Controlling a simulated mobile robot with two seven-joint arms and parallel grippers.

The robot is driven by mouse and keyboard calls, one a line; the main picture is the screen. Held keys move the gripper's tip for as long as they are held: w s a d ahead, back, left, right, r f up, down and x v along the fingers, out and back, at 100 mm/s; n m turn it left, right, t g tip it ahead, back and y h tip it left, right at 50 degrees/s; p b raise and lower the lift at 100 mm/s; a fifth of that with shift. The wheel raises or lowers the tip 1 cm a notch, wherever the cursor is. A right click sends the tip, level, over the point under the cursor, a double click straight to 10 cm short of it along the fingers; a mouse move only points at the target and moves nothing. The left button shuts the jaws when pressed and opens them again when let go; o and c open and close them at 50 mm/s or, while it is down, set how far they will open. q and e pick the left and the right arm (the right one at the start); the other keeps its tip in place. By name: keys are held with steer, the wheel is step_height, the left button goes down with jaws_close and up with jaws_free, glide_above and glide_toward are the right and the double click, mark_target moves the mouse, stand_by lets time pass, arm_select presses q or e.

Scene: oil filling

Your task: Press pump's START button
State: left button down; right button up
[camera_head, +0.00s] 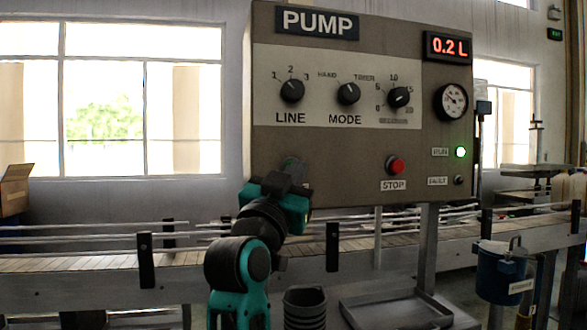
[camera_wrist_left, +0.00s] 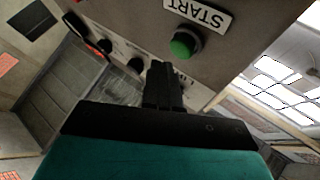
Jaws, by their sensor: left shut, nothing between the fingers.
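The pump's grey-brown control panel (camera_head: 330,150) fills the upper middle of the head view. In the left wrist view the green START button (camera_wrist_left: 186,44) shows beside its white START label (camera_wrist_left: 198,15). My left gripper (camera_wrist_left: 160,68) is shut and empty, its dark fingertips close beside the button in that view. I cannot tell the gap in depth, but the button face is uncovered there. In the head view the same gripper (camera_head: 293,172) is before the panel's lower left and largely hides the button. My right gripper is in neither view.
The red STOP button (camera_head: 396,166) is right of my gripper. A green RUN lamp (camera_head: 460,152) is lit, and the display (camera_head: 447,46) reads 0.2 L. Knobs and a gauge (camera_head: 451,102) sit above. A railed conveyor (camera_head: 110,262) runs behind; a blue can (camera_head: 502,272) hangs lower right.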

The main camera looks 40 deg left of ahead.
arm_select(q)
steer(key=s+d+p, duration=0.1)
steer(key=s+d, duration=0.2)
steer(key=shift+d, duration=0.25)
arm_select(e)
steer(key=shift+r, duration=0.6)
